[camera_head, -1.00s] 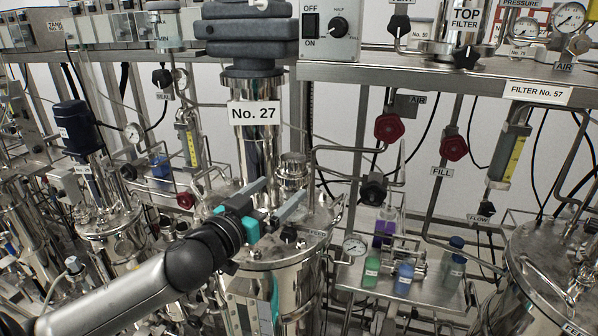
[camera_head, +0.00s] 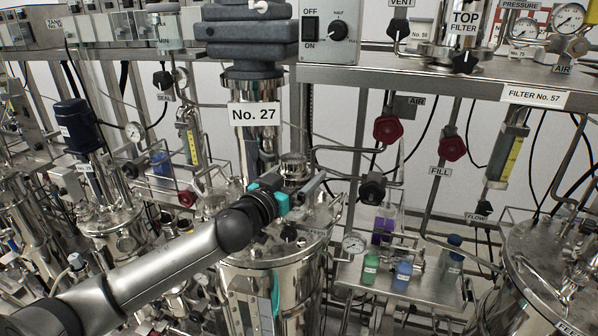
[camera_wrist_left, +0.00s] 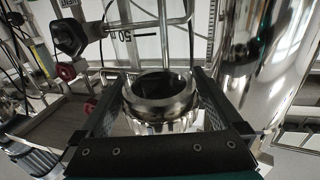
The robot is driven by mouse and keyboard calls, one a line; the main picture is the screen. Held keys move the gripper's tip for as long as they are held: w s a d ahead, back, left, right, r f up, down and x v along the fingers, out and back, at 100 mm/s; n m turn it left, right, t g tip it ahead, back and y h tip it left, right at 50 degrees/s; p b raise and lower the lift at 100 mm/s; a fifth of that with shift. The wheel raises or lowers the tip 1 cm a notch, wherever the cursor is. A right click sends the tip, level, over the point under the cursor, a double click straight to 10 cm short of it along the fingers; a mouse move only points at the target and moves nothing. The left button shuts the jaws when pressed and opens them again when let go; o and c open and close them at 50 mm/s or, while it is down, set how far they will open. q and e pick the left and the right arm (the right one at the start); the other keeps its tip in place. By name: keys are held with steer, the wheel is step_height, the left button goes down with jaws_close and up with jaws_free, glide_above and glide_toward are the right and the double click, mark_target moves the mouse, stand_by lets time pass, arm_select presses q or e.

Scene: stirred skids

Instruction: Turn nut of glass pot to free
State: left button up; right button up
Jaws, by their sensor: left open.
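A round steel fitting with a thick ring-shaped nut and an open dark middle shows in the left wrist view (camera_wrist_left: 162,95). In the head view it is the short steel neck (camera_head: 294,166) on the lid of the steel vessel (camera_head: 285,255) under the "No. 27" sign. My left gripper (camera_head: 298,180) is open at this neck, just above the lid. In the left wrist view its two fingers (camera_wrist_left: 162,78) stand on either side of the ring. I cannot tell whether they touch it. My right gripper is not in view.
The tall polished column (camera_head: 257,140) rises close behind the gripper. Small coloured bottles (camera_head: 403,275) stand on a tray. Pipes and a shelf (camera_head: 430,73) crowd the space above.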

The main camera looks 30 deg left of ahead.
arm_select(q)
steer(key=shift+c, duration=0.2)
steer(key=c, duration=1)
